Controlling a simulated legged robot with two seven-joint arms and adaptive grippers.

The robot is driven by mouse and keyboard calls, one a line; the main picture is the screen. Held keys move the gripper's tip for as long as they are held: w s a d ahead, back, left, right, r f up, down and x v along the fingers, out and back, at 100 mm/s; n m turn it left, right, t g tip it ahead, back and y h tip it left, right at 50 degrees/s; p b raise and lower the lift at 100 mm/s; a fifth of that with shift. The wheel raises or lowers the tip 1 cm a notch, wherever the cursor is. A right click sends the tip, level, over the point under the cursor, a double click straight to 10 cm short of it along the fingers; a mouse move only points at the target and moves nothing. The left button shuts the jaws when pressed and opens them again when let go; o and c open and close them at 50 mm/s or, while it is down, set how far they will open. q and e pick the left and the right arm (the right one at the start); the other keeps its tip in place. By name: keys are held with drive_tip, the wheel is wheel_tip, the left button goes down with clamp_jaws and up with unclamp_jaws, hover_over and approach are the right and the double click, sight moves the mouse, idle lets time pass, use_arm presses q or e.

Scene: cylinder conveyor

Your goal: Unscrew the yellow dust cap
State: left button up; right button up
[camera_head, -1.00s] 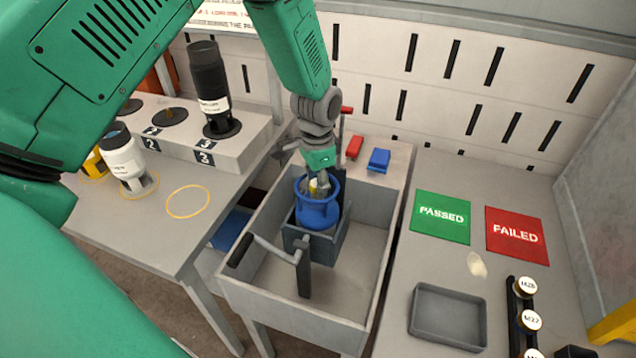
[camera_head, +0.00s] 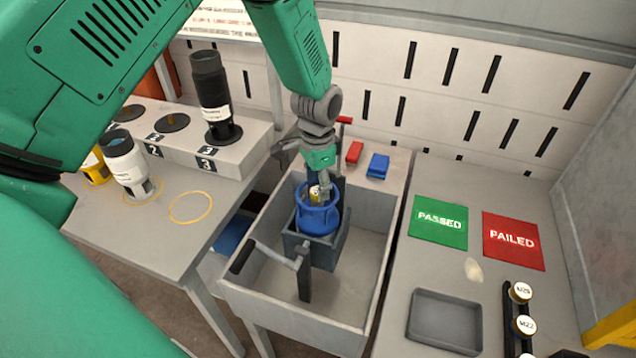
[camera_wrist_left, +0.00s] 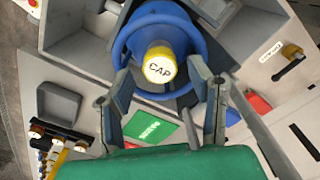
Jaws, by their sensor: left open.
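The yellow dust cap (camera_wrist_left: 159,66), marked CAP, sits at the centre of the blue cylinder top (camera_wrist_left: 190,30) in the left wrist view. In the head view the cap (camera_head: 315,193) shows small inside the blue collar of the cylinder (camera_head: 318,218), which stands upright in a grey vise (camera_head: 325,252) in the trough. My left gripper (camera_head: 319,190) is above the cylinder, pointing down. The right gripper is not in view.
The trough (camera_head: 350,320) has a crank handle (camera_head: 270,250) at the front. Red (camera_head: 354,152) and blue (camera_head: 377,165) blocks lie behind. Green PASSED (camera_head: 438,220) and red FAILED (camera_head: 513,241) mats and a grey tray (camera_head: 445,320) are on the right. Dark and white cylinders stand left.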

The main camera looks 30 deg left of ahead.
use_arm(q)
drive_tip(key=shift+f+b, duration=0.45)
drive_tip(key=shift+f, duration=0.85)
drive_tip(key=shift+p, duration=0.5)
